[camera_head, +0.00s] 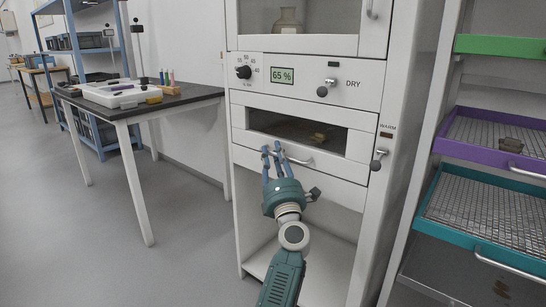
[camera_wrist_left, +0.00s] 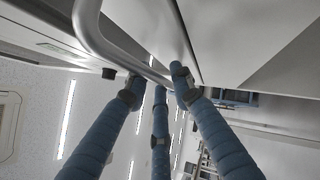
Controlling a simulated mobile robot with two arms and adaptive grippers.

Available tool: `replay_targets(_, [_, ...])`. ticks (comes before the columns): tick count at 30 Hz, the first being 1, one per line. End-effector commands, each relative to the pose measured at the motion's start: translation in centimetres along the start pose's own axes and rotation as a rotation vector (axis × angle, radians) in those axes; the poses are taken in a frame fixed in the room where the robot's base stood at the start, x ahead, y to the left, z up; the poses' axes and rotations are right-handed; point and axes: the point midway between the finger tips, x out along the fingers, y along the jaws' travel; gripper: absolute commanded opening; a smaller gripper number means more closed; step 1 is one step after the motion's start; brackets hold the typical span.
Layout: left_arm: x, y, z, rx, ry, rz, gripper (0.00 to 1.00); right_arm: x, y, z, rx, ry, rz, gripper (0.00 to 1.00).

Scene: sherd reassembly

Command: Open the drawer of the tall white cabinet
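The tall white cabinet (camera_head: 359,212) stands in the middle of the head view. Its drawer (camera_head: 338,167) has a pale front below a dark window-like area, where small tan pieces (camera_head: 319,137) show. I cannot tell whether the drawer is fully closed. The drawer's metal handle (camera_head: 301,161) is a curved bar, also large in the left wrist view (camera_wrist_left: 90,32). My left gripper (camera_head: 271,150) is at the handle's left end. Its blue fingers (camera_wrist_left: 160,75) reach around the bar, two tips on either side; firm contact is unclear. My right gripper is not seen.
Above the drawer are a control panel with a 65 % display (camera_head: 282,75) and a DRY knob (camera_head: 323,90). A rack with purple (camera_head: 447,147) and teal (camera_head: 427,219) trays stands right. A dark-topped table (camera_head: 190,98) is left; floor between is clear.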

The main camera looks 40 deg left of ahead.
Motion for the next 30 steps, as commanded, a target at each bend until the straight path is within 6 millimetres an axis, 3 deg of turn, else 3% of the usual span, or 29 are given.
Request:
replay_targets(10, [0.52, 0.0, -0.06, 0.0, 0.001, -0.001, 0.23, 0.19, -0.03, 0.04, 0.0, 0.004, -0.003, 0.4])
replay_targets(14, [0.5, -0.01, -0.05, 0.001, 0.001, -0.001, 0.0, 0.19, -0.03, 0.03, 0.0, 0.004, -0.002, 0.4])
replay_targets(28, [0.12, 0.48, -0.34, 0.0, 0.0, -0.002, 0.0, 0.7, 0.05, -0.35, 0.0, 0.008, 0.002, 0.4])
replay_targets(30, [-0.18, 0.75, -0.63, 0.001, 0.001, -0.004, 0.0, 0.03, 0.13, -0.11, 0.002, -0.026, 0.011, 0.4])
